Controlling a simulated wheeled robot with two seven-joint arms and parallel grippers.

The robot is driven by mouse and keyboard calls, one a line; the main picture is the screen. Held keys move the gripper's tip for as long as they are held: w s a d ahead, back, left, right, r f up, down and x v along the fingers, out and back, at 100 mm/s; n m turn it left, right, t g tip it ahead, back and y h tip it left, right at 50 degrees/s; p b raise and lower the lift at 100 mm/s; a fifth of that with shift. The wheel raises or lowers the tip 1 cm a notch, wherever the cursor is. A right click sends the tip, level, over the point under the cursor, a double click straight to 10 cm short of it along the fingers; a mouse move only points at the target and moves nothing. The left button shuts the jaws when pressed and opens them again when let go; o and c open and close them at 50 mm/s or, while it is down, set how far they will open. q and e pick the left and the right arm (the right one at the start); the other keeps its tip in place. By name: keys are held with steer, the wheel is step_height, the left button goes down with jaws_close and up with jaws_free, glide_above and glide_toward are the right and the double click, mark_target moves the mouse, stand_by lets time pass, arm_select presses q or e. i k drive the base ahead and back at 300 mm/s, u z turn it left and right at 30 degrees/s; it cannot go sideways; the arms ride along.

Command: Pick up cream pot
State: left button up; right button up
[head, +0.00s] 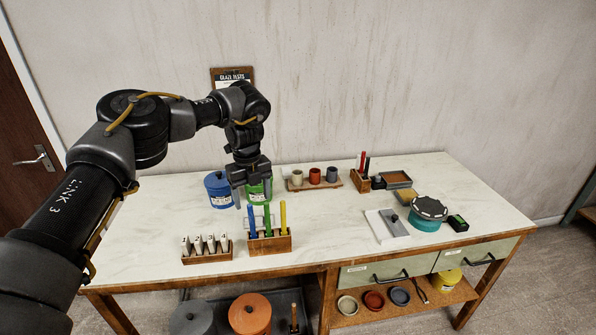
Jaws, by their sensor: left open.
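The cream pot (297,178) is a small open cup at the left end of a wooden tray (329,186) near the back of the table. A red pot (315,176) and a dark blue pot (331,174) stand beside it on the tray. My left gripper (253,196) is open and points down to the left of the cream pot, apart from it. In the picture it overlaps a green canister (257,190) and partly hides it; I cannot tell whether they touch. My right gripper is not in view.
A blue canister (220,192) stands left of the gripper. In front are a wooden holder (270,243) with upright tools and a rack (207,254) of white pieces. A teal round container (428,214) stands at the right. The table's middle is clear.

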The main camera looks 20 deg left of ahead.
mark_target(297, 178)
steer(key=z, duration=0.05)
steer(key=i, duration=1.45)
